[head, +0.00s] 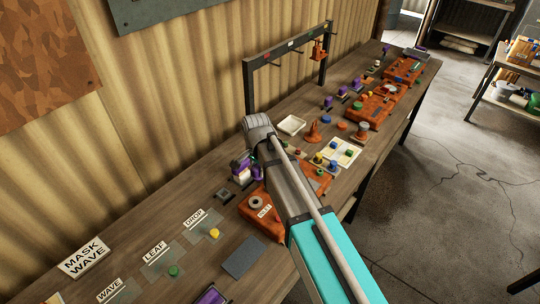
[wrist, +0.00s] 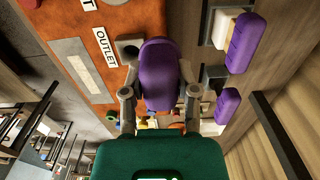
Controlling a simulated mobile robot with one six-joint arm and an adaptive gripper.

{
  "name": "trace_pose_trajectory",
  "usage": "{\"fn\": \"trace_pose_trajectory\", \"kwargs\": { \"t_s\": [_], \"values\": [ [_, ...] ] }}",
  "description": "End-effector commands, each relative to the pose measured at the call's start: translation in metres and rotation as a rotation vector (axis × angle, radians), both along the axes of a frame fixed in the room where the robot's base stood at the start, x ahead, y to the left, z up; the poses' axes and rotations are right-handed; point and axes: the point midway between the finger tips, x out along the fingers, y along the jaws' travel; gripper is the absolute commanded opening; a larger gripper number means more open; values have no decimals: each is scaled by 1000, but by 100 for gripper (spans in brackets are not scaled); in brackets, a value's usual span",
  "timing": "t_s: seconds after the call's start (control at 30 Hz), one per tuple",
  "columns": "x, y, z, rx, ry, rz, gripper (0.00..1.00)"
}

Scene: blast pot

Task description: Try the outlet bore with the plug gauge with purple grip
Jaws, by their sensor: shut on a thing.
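My gripper (wrist: 160,88) is shut on the plug gauge with purple grip (wrist: 160,62), one finger on each side of it. The gauge's pin is hidden behind the grip. The outlet bore (wrist: 128,47) shows as a dark opening in a grey collar, just left of the grip in the wrist view, beside the OUTLET label (wrist: 105,47). I cannot tell whether the pin touches the bore. The bore is in the orange pot body (wrist: 85,20), which also shows in the head view (head: 268,224), partly behind my arm. In the head view the fingertips are largely hidden.
Two more purple-gripped pieces (wrist: 228,107) (wrist: 246,42) stand on grey and white blocks at the right of the wrist view. Labelled pads, including DROP (head: 194,218), lie left of the pot body. A dark hook rack (head: 290,55) stands along the bench's back edge.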

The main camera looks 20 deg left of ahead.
Motion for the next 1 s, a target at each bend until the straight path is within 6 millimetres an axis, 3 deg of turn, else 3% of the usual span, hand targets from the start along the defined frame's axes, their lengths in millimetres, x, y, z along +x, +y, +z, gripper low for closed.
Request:
{"fn": "trace_pose_trajectory", "kwargs": {
  "t_s": [0.03,0.3,1.0],
  "values": [
    [0,-11,15,0,0,4,0],
    [5,-42,37,0,0,31,0],
    [5,-45,33,0,0,37,0]
  ]
}}
